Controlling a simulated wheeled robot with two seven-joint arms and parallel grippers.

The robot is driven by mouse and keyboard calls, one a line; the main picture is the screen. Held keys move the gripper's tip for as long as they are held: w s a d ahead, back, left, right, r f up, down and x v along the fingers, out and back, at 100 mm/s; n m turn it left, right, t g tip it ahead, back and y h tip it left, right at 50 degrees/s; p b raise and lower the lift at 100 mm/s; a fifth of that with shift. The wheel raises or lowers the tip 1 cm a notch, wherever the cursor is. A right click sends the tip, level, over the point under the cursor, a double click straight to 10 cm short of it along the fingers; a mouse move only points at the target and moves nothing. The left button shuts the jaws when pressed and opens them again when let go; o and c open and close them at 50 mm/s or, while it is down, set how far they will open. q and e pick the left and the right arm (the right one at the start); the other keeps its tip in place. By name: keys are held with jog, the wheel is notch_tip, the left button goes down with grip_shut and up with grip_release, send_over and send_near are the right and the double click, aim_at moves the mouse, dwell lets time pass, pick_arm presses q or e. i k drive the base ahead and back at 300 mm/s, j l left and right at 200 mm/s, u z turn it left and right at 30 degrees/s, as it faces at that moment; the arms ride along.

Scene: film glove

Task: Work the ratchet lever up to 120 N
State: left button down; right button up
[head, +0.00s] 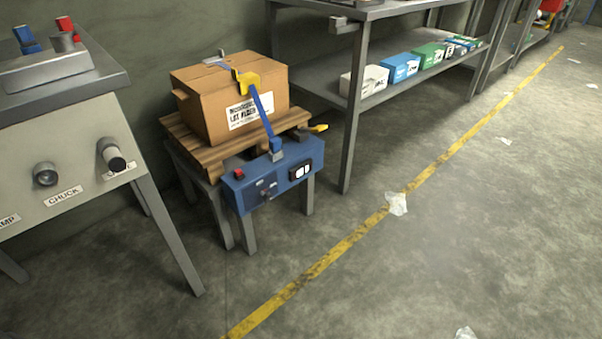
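A cardboard carton (208,102) sits on a small wooden pallet (203,153) on a low metal stand. A blue strap (262,108) runs down the carton's front from a yellow piece (246,79) at its top edge. The strap meets a blue and grey fitting (276,146) on a blue box (262,193). A yellow-ended lever (318,128) sticks out to the right of this fitting; it looks like the ratchet lever. The box carries a red button (239,173) and a small white display (300,172), whose reading is too small to tell. Neither gripper is in view.
A grey bench (77,143) with knobs and a "CHUCK" label stands at the left. A metal shelf (405,85) with several small boxes stands behind to the right. A yellow floor line (345,243) crosses the floor, with paper scraps (396,203) about. The right floor is largely open.

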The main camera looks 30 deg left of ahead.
aim_at(318, 129)
jog(key=i+j+u, duration=0.2)
jog(key=i, duration=0.5)
jog(key=i+j+u, duration=0.2)
jog(key=i, duration=0.45)
